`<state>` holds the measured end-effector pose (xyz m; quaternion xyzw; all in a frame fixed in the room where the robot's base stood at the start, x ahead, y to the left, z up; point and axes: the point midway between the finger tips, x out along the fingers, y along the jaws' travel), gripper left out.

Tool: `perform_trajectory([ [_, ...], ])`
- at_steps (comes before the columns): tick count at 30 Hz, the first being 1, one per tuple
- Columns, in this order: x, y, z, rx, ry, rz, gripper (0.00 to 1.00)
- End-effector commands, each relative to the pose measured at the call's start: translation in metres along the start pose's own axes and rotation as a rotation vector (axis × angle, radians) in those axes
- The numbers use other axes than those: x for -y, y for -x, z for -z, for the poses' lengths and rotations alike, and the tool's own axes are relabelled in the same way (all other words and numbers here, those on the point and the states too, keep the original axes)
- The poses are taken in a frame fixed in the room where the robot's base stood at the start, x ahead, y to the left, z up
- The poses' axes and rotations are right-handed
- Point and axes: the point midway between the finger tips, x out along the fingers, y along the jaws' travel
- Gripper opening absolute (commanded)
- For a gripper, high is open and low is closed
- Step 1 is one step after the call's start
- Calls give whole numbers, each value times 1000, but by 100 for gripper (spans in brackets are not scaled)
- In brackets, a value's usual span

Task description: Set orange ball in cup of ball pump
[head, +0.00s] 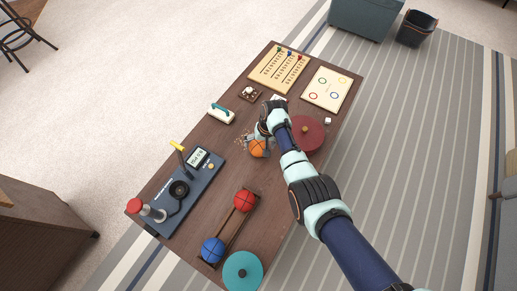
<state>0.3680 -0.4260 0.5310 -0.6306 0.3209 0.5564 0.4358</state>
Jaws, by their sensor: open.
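The orange ball (258,149) with dark seams is near the middle of the dark wooden table. My gripper (257,137) is right at the ball's far side, with its fingers partly hidden by my wrist. It is open, and I cannot tell whether it touches the ball. The ball pump (206,176) is a blue-grey unit at the table's left side. It has a small display, a yellow-tipped lever, a red-topped cylinder and a black round cup (179,190). The cup looks empty.
A red ball (245,201) and a blue ball (213,250) sit on a dark rack at the near end. A teal disc (242,272) lies beside it. A dark red disc (308,133) is right of my gripper. A white-handled brush (221,113) and game boards (327,89) lie farther back.

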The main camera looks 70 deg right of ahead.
Motion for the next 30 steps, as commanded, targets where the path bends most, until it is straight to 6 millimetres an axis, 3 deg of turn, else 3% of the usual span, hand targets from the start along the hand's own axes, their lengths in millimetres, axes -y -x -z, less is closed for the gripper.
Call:
perform_trajectory([
  [1,-2,-19,-1,2,1,0,100],
  [3,-1,-27,-1,1,0,0,100],
  [10,0,-24,0,0,0,0,98],
  [18,0,-24,-1,1,0,0,53],
  [21,0,-24,0,0,0,0,41],
  [30,1,-17,0,0,0,0,41],
])
